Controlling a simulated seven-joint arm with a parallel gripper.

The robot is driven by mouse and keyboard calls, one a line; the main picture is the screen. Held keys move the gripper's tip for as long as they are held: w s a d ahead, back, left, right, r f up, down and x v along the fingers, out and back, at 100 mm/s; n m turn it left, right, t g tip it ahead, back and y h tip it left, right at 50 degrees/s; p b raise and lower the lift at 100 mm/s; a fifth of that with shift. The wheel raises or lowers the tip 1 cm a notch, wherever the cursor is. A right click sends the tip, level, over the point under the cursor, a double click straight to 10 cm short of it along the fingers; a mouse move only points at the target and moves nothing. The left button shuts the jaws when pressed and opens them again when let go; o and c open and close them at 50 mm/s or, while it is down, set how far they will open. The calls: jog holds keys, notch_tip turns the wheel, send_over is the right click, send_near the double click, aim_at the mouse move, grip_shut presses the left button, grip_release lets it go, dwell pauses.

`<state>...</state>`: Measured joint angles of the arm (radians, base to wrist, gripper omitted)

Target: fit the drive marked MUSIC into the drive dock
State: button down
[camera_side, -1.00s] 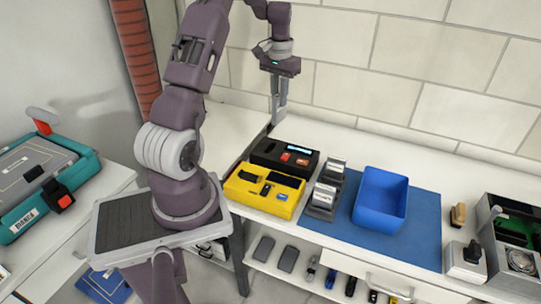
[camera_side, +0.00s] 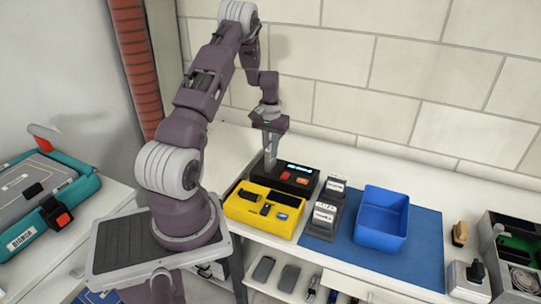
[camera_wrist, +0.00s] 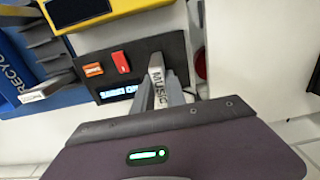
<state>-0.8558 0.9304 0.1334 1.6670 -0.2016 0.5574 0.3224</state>
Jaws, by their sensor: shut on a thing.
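The black drive dock (camera_side: 297,178) has a lit display and an orange and a red part on top. It also shows in the wrist view (camera_wrist: 111,52). My gripper (camera_side: 270,163) points down at the dock's left end in the side view. In the wrist view my gripper (camera_wrist: 164,92) is shut on a light-coloured drive marked MUSIC (camera_wrist: 157,87), held over the end of the dock beside the red part. The drive's lower end is hidden, so I cannot tell whether it is in a slot or above it.
A yellow unit (camera_side: 262,208) stands right in front of the dock. Grey holders with labelled drives (camera_side: 324,218) and a blue bin (camera_side: 381,222) stand to the right on a blue mat (camera_side: 424,240). The wall is close behind.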

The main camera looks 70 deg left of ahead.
jog(key=shift+f, duration=0.9)
jog(key=shift+f, duration=0.15)
jog(key=c, duration=1.4)
grip_release()
jog(key=shift+o, duration=0.2)
